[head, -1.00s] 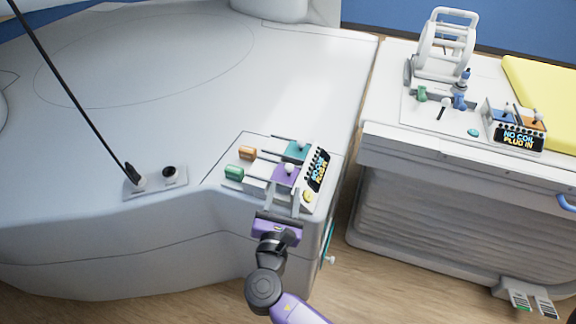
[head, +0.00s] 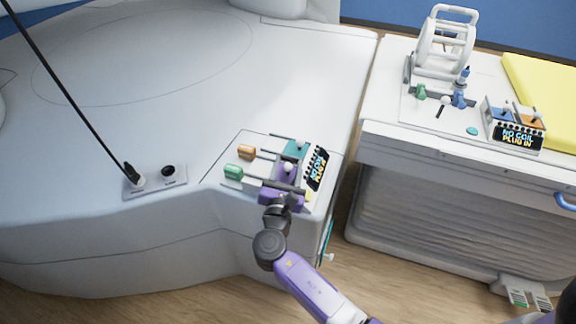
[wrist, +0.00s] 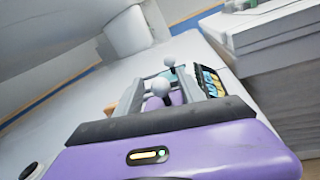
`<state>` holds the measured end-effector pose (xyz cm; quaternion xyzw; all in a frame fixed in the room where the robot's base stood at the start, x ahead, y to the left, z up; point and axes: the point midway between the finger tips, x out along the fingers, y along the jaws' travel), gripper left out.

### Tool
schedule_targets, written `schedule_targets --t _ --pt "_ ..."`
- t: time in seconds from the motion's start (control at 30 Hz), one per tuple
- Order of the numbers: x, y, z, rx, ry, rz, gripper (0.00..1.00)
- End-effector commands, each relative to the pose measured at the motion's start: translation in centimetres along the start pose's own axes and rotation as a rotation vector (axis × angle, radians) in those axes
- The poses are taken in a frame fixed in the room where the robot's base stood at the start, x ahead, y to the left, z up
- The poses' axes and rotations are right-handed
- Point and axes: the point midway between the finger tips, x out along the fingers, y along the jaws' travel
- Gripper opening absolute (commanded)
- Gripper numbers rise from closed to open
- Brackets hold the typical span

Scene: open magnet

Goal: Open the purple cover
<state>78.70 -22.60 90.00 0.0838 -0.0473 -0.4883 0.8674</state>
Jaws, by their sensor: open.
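The purple cover (head: 280,173) is on the panel at the front right corner of the large white magnet table. It has a white ball knob (head: 288,167) on a dark stem. My gripper (head: 287,172) is low over it from the front, jaws open, with its body hiding the near part of the cover. In the wrist view the open fingers lie either side of the knob (wrist: 162,88), and some purple cover (wrist: 150,104) shows below it. I cannot tell whether a finger touches it. The cover looks shut.
A teal cover (head: 298,147) with its own knob is just behind. A small display (head: 317,167) stands to the right; orange (head: 246,152) and green (head: 233,172) plugs lie left. A white cart (head: 440,130) stands to the right across a floor gap.

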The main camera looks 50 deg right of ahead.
Motion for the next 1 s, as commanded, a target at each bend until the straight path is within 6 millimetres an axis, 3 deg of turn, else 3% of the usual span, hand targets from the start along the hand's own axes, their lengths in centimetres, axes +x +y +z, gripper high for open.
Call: schedule_targets --t 0.17,0.43,1.0 --pt "0.02 -0.02 -0.01 0.0 0.0 0.0 0.46" --pt "0.0 -0.03 -0.01 0.0 0.0 -0.001 0.0" --pt "-0.03 -0.04 -0.02 0.0 0.0 -0.001 0.0"
